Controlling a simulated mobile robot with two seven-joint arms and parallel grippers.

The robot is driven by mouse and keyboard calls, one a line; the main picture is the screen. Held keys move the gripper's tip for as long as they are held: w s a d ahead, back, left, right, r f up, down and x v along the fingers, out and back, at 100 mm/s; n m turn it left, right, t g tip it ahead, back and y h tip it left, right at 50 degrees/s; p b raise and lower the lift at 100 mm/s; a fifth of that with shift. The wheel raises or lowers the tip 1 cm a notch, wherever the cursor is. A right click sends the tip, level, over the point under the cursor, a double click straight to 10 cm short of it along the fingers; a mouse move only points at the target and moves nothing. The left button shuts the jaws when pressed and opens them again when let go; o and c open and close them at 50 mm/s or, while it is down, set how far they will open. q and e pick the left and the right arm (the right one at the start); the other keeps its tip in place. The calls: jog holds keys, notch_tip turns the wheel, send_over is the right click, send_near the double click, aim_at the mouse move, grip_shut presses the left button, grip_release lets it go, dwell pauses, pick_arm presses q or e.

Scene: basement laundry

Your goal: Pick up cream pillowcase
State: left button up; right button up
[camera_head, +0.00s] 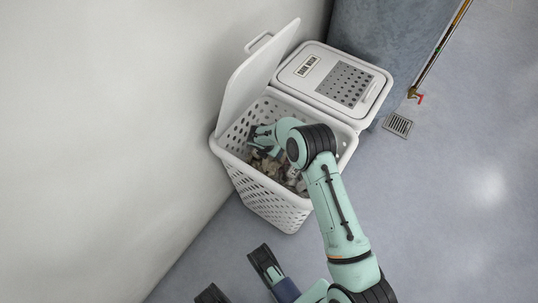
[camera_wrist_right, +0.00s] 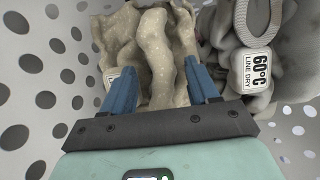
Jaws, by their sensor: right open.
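A crumpled cream cloth, which looks like the cream pillowcase (camera_wrist_right: 152,50), lies in the open white laundry basket (camera_head: 262,203). My right gripper (camera_head: 256,136) reaches down into this basket. In the right wrist view its two blue fingers (camera_wrist_right: 160,85) are spread, one on each side of the cream cloth. A fold rises between them. The fingertips are partly hidden against the cloth, so I cannot tell whether they touch it. My left gripper (camera_head: 238,272) is in the bottom of the head view, outside the basket, its two dark fingers apart and empty.
Grey cloth with a "60°C line dry" tag (camera_wrist_right: 258,70) lies right of the cream one. The basket's raised lid (camera_head: 252,80) leans toward the wall. A second, closed hamper (camera_head: 310,70) stands behind. Perforated basket walls surround the cloths. Floor at right is clear, with a drain (camera_head: 398,125).

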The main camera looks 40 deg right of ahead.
pick_arm(q)
jog(key=shift+f, duration=0.1)
pick_arm(e)
jog(key=shift+f, duration=0.15)
jog(key=shift+c, duration=0.3)
grip_shut()
jog(key=shift+r, duration=0.2)
pick_arm(q)
jog(key=w+r+t+p, duration=0.2)
jog(key=w+r+p, duration=0.1)
jog(key=w+r, duration=0.1)
jog(key=shift+w+d+r, duration=0.4)
jog(key=shift+w, duration=0.45)
pick_arm(e)
notch_tip(320, 180, up, 10)
pick_arm(q)
jog(key=shift+s, duration=0.1)
pick_arm(e)
jog(key=shift+s, duration=0.1)
